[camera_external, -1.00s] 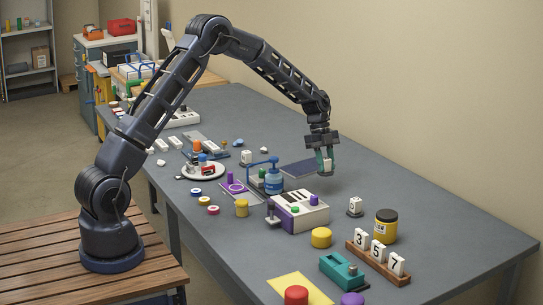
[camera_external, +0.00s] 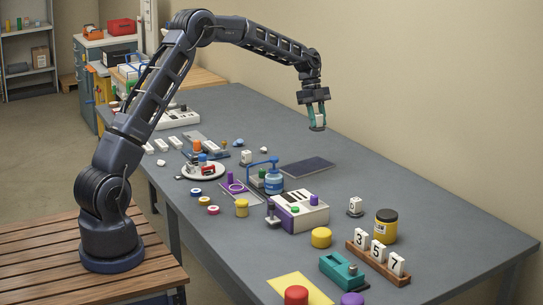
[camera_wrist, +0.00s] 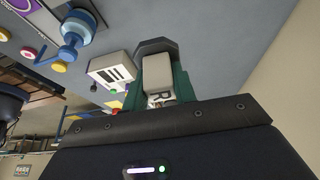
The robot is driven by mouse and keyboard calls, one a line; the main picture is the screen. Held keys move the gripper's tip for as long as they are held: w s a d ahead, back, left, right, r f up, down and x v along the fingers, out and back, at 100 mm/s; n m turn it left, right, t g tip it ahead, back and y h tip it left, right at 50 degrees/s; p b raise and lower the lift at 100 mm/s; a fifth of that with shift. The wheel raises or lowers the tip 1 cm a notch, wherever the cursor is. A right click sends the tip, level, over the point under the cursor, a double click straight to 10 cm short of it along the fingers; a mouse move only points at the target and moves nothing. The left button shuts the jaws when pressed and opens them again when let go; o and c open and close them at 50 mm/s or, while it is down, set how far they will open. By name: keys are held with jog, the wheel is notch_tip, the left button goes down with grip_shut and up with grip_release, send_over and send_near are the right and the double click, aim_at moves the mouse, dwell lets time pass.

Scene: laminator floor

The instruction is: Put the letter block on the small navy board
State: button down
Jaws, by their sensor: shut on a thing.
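My gripper (camera_external: 316,112) has teal fingers and is shut on a white block (camera_external: 319,121) with a dark base, the letter block. It holds the block in the air above the table, well clear of it. The small navy board (camera_external: 306,167) lies flat on the grey table, below and slightly left of the gripper in the external view. Its top is bare.
A blue pump bottle (camera_external: 273,181) and a white-and-purple box (camera_external: 299,212) stand near the board. Another white block (camera_external: 355,206), a yellow jar (camera_external: 386,226) and a wooden rack (camera_external: 376,262) of number blocks are at the right. The table right of the board is clear.

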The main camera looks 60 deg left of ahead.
send_over(301, 170)
jog(key=a, duration=0.1)
jog(key=f, duration=1.9)
jog(key=shift+a+f, duration=0.2)
jog(key=shift+a, duration=0.2)
jog(key=shift+f, duration=0.15)
jog(key=c, duration=1.1)
grip_release()
jog(key=v, duration=1.2)
